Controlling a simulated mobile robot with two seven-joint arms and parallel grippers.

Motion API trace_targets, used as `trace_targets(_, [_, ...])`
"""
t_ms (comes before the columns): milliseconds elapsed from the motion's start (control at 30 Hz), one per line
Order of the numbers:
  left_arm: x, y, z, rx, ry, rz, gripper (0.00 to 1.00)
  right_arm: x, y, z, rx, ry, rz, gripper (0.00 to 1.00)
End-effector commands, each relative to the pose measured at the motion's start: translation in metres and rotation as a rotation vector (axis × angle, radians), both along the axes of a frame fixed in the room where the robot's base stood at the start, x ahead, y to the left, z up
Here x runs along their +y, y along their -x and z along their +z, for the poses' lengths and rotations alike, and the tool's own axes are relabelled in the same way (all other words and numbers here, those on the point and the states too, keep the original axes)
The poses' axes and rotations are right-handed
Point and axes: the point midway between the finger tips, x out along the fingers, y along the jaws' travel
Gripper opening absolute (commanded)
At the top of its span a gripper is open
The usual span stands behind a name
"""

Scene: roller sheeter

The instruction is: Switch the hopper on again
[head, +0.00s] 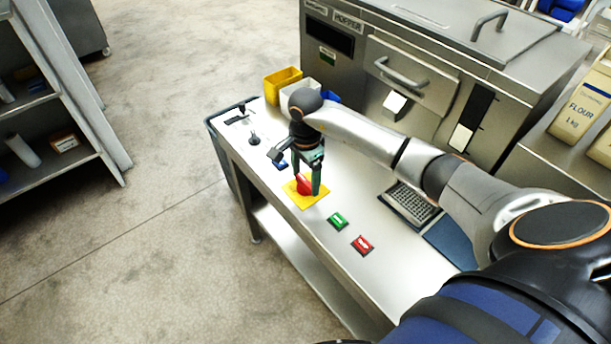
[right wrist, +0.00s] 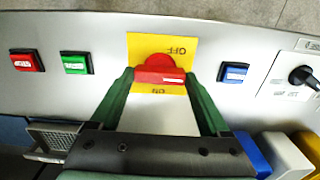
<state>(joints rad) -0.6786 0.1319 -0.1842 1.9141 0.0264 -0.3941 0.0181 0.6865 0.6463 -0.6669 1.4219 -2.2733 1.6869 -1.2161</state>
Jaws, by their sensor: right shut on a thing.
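The hopper (head: 350,22) is a steel cabinet with a name label at the back of the bench. A red rotary switch (head: 304,185) sits on a yellow plate (head: 318,200) on the bench top. In the right wrist view the red switch (right wrist: 160,74) has its bar lying across the picture, and the yellow plate (right wrist: 144,44) reads OFF above and ON below, upside down. My right gripper (head: 308,184) points down at the switch, its green fingers on both ends of the red bar, shut on it. My left gripper is not in view.
Yellow, white and blue bins (head: 283,83) stand at the back. A shelf (head: 60,150) stands left across open floor.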

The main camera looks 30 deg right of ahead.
Motion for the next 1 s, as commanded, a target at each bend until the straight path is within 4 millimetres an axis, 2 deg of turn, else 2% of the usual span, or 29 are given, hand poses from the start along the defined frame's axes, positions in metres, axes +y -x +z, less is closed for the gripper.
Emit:
trace_targets(367, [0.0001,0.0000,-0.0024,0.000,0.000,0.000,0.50,-0.0015,-0.0003,0.0009,0.000,0.003,-0.216,0.24])
trace_targets(1000, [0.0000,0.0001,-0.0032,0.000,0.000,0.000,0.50,-0.0012,-0.0002,0.0013,0.000,0.002,-0.821,0.24])
